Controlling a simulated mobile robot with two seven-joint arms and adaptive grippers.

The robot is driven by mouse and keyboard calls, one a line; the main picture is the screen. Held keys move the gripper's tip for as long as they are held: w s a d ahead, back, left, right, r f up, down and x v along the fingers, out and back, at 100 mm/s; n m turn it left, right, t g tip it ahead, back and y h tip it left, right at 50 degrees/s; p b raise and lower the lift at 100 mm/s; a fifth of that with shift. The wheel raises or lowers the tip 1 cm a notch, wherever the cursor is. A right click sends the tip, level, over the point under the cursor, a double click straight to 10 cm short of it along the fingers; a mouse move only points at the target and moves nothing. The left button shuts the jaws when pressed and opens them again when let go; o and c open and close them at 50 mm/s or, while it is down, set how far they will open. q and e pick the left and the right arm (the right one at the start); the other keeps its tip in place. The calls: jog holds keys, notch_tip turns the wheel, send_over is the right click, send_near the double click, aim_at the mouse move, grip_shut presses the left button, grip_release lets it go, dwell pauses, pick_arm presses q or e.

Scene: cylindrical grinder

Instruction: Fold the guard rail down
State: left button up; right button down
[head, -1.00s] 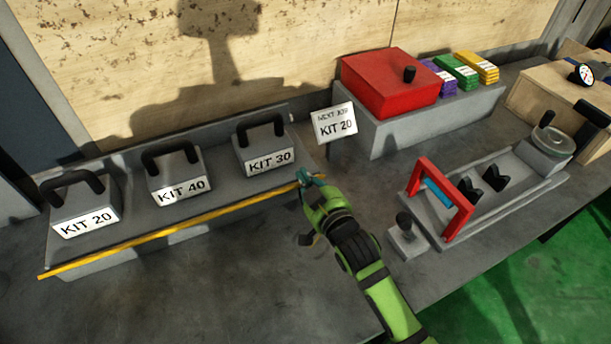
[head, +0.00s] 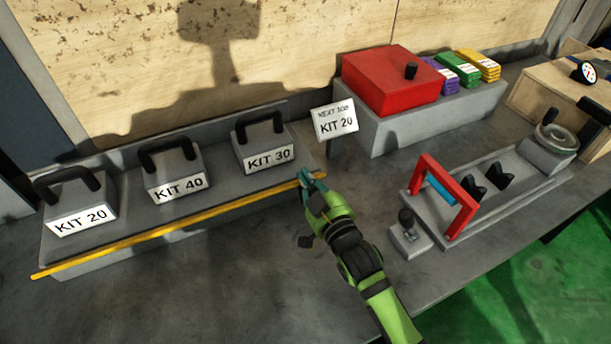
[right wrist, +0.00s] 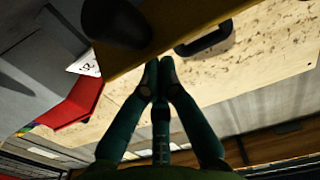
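The guard rail (head: 180,229) is a long yellow bar along the front edge of the grey kit shelf (head: 120,233). It stands slightly above the shelf front, in front of the kit blocks. My right gripper (head: 310,178) is at the rail's right end, its teal fingertips against or very close to it. In the right wrist view, the fingertips (right wrist: 160,72) are together with nothing visible between them, and the rail (right wrist: 185,25) crosses just beyond them. Whether they touch it is unclear. My left gripper is not in view.
Blocks KIT 20 (head: 82,204), KIT 40 (head: 174,174) and KIT 30 (head: 264,147) stand on the shelf. A NEXT JOB sign (head: 335,121) reads KIT 20. A red box (head: 390,80) is behind; a fixture with a red frame (head: 447,197) is right. The bench front is clear.

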aim_at(310, 192)
jog(key=shift+s+d+f, duration=0.1)
jog(key=shift+s+f, duration=0.1)
jog(key=shift+f, duration=0.15)
jog(key=shift+s+d+f, duration=0.15)
jog(key=shift+s+f, duration=0.2)
jog(key=shift+f, duration=0.05)
jog(key=shift+s+d+f+p, duration=0.1)
jog(key=shift+s+f+p, duration=0.1)
jog(key=shift+f+p, duration=0.25)
jog(key=shift+f, duration=0.1)
